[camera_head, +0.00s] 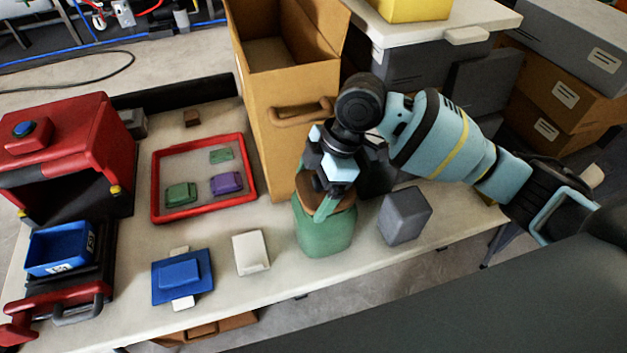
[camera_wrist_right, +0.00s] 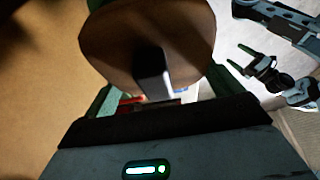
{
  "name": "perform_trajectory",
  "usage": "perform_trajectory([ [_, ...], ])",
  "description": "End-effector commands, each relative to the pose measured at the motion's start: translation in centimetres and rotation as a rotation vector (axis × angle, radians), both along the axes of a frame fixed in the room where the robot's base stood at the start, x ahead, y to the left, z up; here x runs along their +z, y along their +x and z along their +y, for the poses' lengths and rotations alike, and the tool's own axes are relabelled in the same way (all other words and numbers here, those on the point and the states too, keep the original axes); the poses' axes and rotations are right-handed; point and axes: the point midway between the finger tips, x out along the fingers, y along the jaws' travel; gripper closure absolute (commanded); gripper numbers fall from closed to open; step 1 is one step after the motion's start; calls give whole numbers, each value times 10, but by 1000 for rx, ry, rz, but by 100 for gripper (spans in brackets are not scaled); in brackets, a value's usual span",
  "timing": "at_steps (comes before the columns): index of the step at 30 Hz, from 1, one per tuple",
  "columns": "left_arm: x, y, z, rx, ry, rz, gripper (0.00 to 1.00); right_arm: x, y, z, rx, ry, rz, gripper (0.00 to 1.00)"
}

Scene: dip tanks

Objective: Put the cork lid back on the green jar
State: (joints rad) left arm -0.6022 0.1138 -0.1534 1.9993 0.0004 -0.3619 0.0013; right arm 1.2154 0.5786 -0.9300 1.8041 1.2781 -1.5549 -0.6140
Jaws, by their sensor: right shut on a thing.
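The green jar (camera_head: 325,232) stands near the table's front edge, right of the tall cardboard box. The brown cork lid (camera_head: 341,204) is at the jar's mouth, partly covered by my right gripper (camera_head: 325,203). My right gripper comes down from above and is shut on the lid. In the right wrist view the lid (camera_wrist_right: 112,45) is a large brown disc close to the camera, with a sliver of green beyond it. I cannot tell whether the lid is fully seated. My left gripper (camera_wrist_right: 240,58) shows at upper right in the wrist view, open and empty.
A grey block (camera_head: 404,216) stands right of the jar, and a cardboard box (camera_head: 290,110) close behind it. A white block (camera_head: 250,253), a blue piece (camera_head: 182,277) and a red-rimmed tray (camera_head: 155,188) lie to the left. A red machine (camera_head: 70,150) stands far left.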

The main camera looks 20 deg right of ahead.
Motion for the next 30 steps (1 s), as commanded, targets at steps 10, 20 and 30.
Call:
perform_trajectory([
  [10,-2,-1,-1,2,-1,4,25,0,0,0,0,0,0,34],
  [20,-1,-1,-1,1,0,5,25,1,0,0,0,0,-1,34],
  [30,5,3,-1,2,-1,-8,25,2,0,0,0,0,-1,34],
])
